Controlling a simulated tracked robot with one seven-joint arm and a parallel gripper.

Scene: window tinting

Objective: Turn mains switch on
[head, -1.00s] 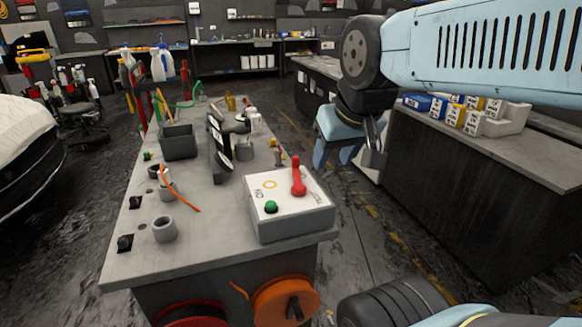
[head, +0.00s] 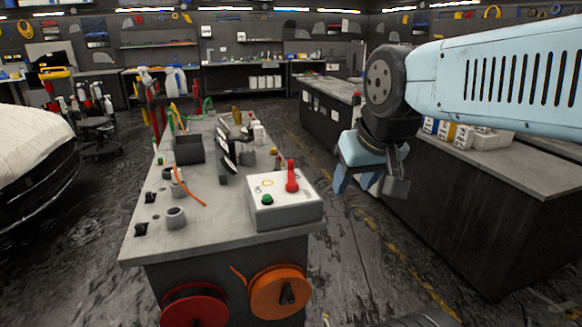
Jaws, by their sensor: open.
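The mains switch box (head: 287,212) is a pale grey box with a white top at the front right corner of the grey workbench. On its top stand a red lever (head: 291,178) and a green round button (head: 267,200), with a small yellow ring between them at the back. The lever stands up towards the far side of the box. My gripper (head: 372,192) hangs in the air to the right of the box, over the aisle. It is open and empty, apart from the lever. Its fingers are partly seen edge-on.
The workbench (head: 150,245) also carries a black bin (head: 189,149), grey cups and bottles behind the box. An orange reel (head: 279,292) and a red reel (head: 194,305) hang on its front. A dark counter (head: 480,215) stands right of the aisle. A covered car (head: 35,150) is at left.

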